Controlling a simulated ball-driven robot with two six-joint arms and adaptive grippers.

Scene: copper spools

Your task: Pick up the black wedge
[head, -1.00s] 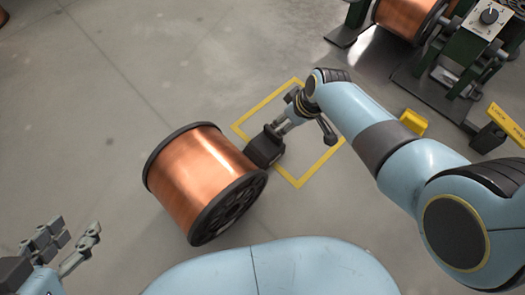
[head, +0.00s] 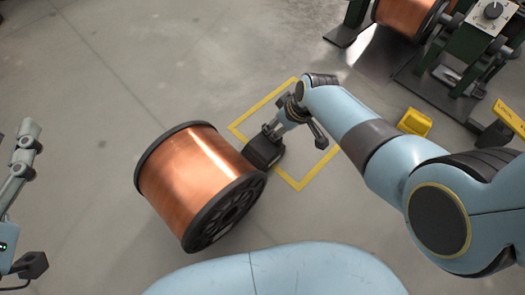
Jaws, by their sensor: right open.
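The black wedge (head: 263,152) is a dark block on the floor in the head view, close against the right side of a large copper spool (head: 195,180). Its lower edge meets the spool's dark flange in the picture, and I cannot tell whether they touch. My right gripper (head: 294,134) is open above and right of the wedge. One finger overlaps the wedge's upper edge and the other is spread to the right. Nothing shows between the fingers.
A yellow floor outline (head: 298,187) lies around the right gripper's area. A yellow wedge (head: 415,122) is on the floor beyond my right arm. A green stand (head: 455,75) with another copper spool (head: 406,18) is at the upper right. The floor at the upper left is clear.

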